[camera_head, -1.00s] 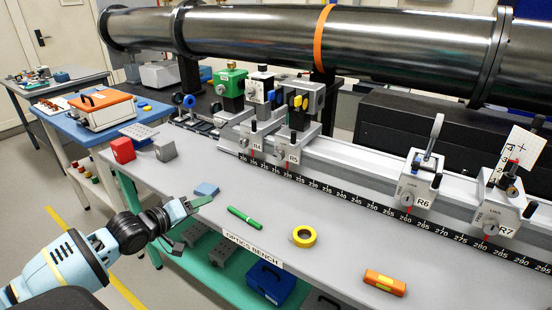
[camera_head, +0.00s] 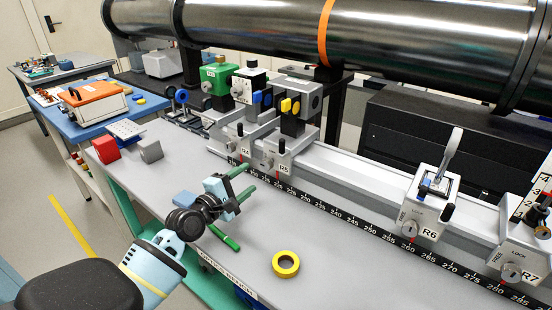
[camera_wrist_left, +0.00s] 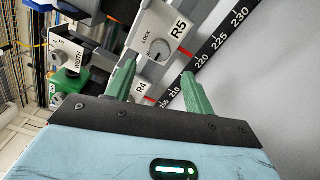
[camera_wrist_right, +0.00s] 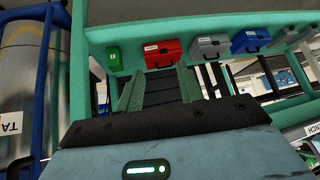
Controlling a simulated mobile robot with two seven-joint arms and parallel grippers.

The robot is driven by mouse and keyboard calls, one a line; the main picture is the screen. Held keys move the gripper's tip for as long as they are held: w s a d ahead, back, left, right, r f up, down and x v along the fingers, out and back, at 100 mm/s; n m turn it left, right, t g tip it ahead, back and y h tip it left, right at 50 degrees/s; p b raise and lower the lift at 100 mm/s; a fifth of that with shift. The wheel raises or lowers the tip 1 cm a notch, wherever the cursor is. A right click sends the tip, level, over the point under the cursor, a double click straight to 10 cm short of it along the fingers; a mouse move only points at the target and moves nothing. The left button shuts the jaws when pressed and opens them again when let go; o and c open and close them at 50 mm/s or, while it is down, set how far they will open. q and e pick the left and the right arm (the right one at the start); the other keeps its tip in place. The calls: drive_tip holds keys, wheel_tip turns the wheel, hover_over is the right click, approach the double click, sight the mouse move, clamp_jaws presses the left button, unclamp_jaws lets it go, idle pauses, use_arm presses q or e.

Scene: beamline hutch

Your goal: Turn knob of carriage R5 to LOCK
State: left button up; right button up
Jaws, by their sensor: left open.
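Carriage R5 (camera_head: 290,155) sits on the rail of the optics bench, with a small round grey knob (camera_head: 268,162) on its front face. In the left wrist view the knob (camera_wrist_left: 158,50) shows beside the word LOCK and the R5 label; I cannot tell where its mark points. My left gripper (camera_head: 247,182) is open and empty in front of carriages R4 and R5. Its green fingers (camera_wrist_left: 158,68) point toward the R5 face, apart from the knob. My right gripper (camera_wrist_right: 159,70) is open and empty, seen only in its wrist view.
Carriage R4 (camera_head: 236,142) stands just left of R5; R6 (camera_head: 432,205) and R7 (camera_head: 525,255) are farther right. The right wrist view shows cases on a shelf.

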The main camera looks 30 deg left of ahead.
sight(265, 166)
use_arm(q)
drive_tip(key=w, duration=0.6)
drive_tip(key=shift+d, duration=0.25)
drive_tip(key=shift+w+d+b, duration=0.1)
drive_tip(key=shift+w+b, duration=0.2)
drive_tip(key=shift+w, duration=0.7)
use_arm(e)
drive_tip(key=shift+s+f, duration=0.4)
drive_tip(key=shift+f, duration=0.05)
use_arm(q)
drive_tip(key=c, duration=1)
use_arm(e)
drive_tip(key=shift+s, duration=0.15)
